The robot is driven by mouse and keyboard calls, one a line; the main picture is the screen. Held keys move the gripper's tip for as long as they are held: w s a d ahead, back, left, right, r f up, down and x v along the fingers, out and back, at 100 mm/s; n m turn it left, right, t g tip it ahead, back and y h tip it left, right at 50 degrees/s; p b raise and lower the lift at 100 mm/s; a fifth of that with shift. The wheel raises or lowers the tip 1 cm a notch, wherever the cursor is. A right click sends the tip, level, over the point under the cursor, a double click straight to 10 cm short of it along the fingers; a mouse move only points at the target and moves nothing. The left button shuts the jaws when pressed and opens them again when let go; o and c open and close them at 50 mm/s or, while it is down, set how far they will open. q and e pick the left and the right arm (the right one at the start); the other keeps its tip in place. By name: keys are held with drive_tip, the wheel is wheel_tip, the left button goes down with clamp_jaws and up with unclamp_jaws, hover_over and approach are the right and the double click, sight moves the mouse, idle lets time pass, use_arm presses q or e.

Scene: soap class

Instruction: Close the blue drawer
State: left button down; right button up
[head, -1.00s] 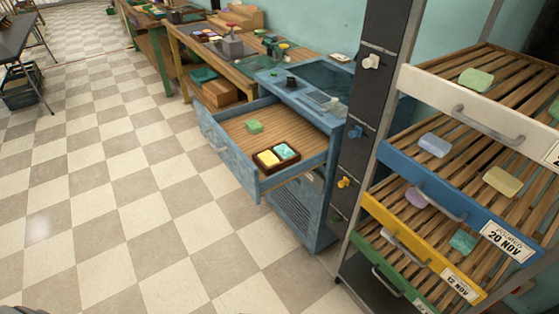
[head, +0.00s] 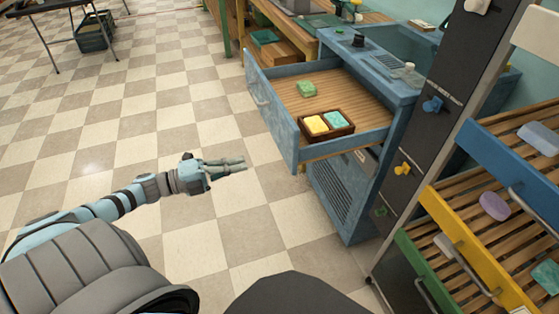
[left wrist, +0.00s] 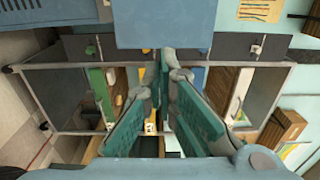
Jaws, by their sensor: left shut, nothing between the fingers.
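A blue drawer (head: 272,108) is pulled out of the blue cabinet (head: 390,95), with its front and handle facing left in the head view. It has a wooden floor and holds a green soap (head: 306,89) and a dark two-part tray (head: 349,133) with a yellow and a turquoise soap. My left gripper (head: 240,163) is shut and empty over the floor, left of the drawer's front corner and apart from it. Its fingers point right. In the left wrist view the fingers (left wrist: 163,68) come close together at the tips. My right gripper is not in view.
A slatted rack at right has blue (head: 500,165), yellow (head: 463,240) and green (head: 425,275) tray fronts. A dark post (head: 440,120) with coloured knobs stands between rack and cabinet. The checkered floor left of the drawer is clear.

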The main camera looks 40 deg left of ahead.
sight(290, 152)
use_arm(q)
drive_tip(key=b+x, duration=0.2)
drive_tip(key=x, duration=0.9)
drive_tip(key=shift+w+f+b, duration=0.1)
drive_tip(key=shift+w+b, duration=0.05)
drive_tip(key=shift+b, duration=0.2)
drive_tip(key=shift+w+d, duration=0.15)
drive_tip(key=shift+w, duration=0.1)
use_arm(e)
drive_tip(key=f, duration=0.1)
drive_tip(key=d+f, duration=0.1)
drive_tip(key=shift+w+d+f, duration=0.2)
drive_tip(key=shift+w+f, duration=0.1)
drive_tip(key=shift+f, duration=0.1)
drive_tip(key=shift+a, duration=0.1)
